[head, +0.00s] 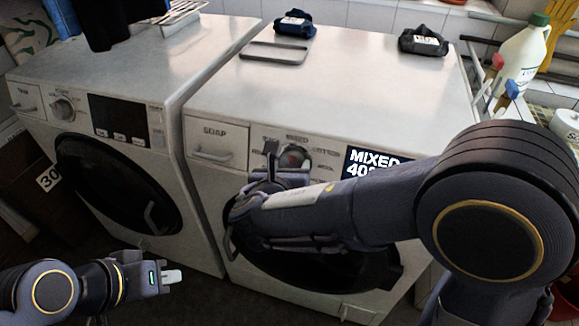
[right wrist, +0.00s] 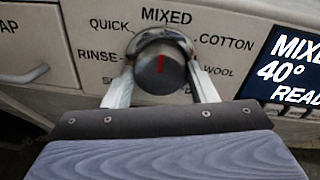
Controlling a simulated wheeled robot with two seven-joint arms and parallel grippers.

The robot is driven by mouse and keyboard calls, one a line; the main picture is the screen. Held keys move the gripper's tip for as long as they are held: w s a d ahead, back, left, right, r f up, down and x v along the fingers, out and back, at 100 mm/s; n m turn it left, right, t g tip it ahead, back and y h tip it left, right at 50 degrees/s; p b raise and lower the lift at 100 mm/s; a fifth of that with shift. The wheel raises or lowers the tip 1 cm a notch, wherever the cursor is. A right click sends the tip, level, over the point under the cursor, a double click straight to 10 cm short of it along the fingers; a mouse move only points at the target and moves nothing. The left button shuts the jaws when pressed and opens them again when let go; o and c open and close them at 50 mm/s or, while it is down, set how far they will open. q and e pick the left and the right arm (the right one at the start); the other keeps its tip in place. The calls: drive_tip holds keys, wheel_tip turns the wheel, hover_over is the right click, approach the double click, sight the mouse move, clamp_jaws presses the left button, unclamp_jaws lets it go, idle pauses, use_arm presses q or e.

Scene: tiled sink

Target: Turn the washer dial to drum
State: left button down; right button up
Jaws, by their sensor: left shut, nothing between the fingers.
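The right washer's dial (right wrist: 161,68) is a dark round knob with a red mark pointing up at MIXED; it also shows in the head view (head: 292,157). Labels QUICK, RINSE, COTTON and WOOL surround it; lower labels are partly hidden by my gripper. My right gripper (right wrist: 161,82) has one finger on each side of the dial, with fingertips close to its rim. I cannot tell whether they press on it. The display (right wrist: 291,62) reads MIXED 40° and part of READY. My left gripper (head: 172,277) is shut and empty at the lower left.
A second white machine (head: 95,110) with its own knob stands on the left. Dark folded cloths (head: 295,24) and a metal tray (head: 274,51) lie on the right machine's top. A white bottle (head: 524,55) stands at the right. My right forearm covers part of the round door.

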drive_tip(key=c, duration=0.5)
drive_tip(key=shift+o, duration=0.2)
drive_tip(key=shift+a+f+m+t+h+b, duration=0.1)
drive_tip(key=shift+m+t+h+b, duration=0.15)
drive_tip(key=shift+m+b, duration=4.45)
drive_tip(key=shift+d+f+m+t+h+b, duration=0.1)
drive_tip(key=shift+m+t+h+b, duration=0.1)
drive_tip(key=shift+m+b, duration=4.55)
drive_tip(key=shift+a+f+m+t+h+b, duration=0.15)
drive_tip(key=shift+m+h+b, duration=0.1)
drive_tip(key=shift+m+b, duration=4.45)
drive_tip(key=shift+r+n+b, duration=0.1)
drive_tip(key=shift+n+b, duration=0.15)
drive_tip(key=shift+b, duration=0.25)
drive_tip(key=o, duration=1)
